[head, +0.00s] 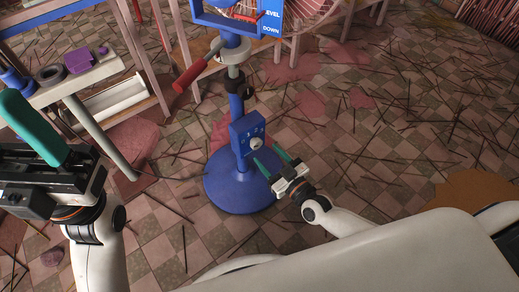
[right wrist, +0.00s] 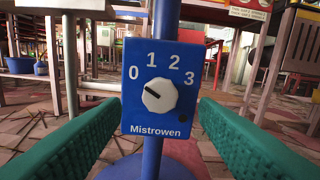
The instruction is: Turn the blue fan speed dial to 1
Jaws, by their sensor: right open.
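The blue dial box (head: 248,132) is fixed to a blue post on a round blue base. In the right wrist view, its white knob (right wrist: 160,95) sits below the numbers 0, 1, 2 and 3, above the word "Mistrowen". The knob's dark mark points to the upper left, roughly toward 0. My right gripper (head: 267,156) is open in front of the box. Its green fingers lie to either side of the knob in the wrist view, apart from it. My left gripper (head: 35,125) is at the far left; only one green finger shows clearly.
The blue base (head: 238,195) stands on a checkered floor strewn with thin sticks. A red-handled lever (head: 194,73) juts left from the post above the box. A bench (head: 85,75) with a purple piece stands at the left.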

